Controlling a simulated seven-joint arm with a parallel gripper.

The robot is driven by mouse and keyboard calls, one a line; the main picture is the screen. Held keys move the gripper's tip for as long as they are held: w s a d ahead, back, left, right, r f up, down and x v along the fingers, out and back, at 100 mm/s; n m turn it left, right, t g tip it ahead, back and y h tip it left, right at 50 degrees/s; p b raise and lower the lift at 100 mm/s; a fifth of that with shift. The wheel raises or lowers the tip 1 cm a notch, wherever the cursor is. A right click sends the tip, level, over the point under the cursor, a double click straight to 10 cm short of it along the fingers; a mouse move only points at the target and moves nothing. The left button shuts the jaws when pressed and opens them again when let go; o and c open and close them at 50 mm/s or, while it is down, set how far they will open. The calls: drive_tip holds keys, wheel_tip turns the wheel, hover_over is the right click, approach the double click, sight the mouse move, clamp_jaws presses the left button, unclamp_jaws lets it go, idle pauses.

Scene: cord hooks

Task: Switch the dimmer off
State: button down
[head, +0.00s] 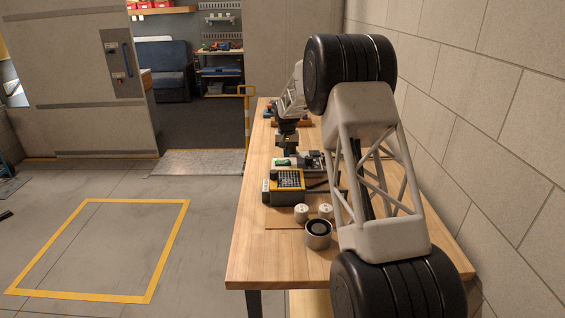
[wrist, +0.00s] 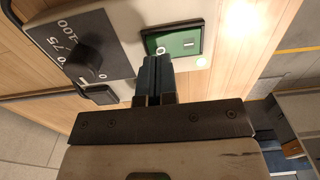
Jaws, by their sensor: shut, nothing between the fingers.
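The dimmer (wrist: 118,22) is a pale box with a dark dial plate in the wrist view. Its black knob (wrist: 88,55) sits on the plate beside printed numbers, 75 and 100 among them. A green rocker switch (wrist: 180,40), marked O and I, is set in a dark frame to the right of the plate. My gripper (wrist: 157,62) is shut and empty, its fingertips at the near edge of the rocker by the O end; I cannot tell if they touch it. In the head view the dimmer (head: 282,162) lies on the bench below my gripper (head: 288,150), partly hidden.
A small pale light (wrist: 201,62) shows beside the rocker. A block wall runs along the right; the bench's left front is clear.

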sight(287, 161)
drive_tip(key=shift+f, duration=1.1)
idle(0.9)
drive_tip(key=shift+r, duration=3.5)
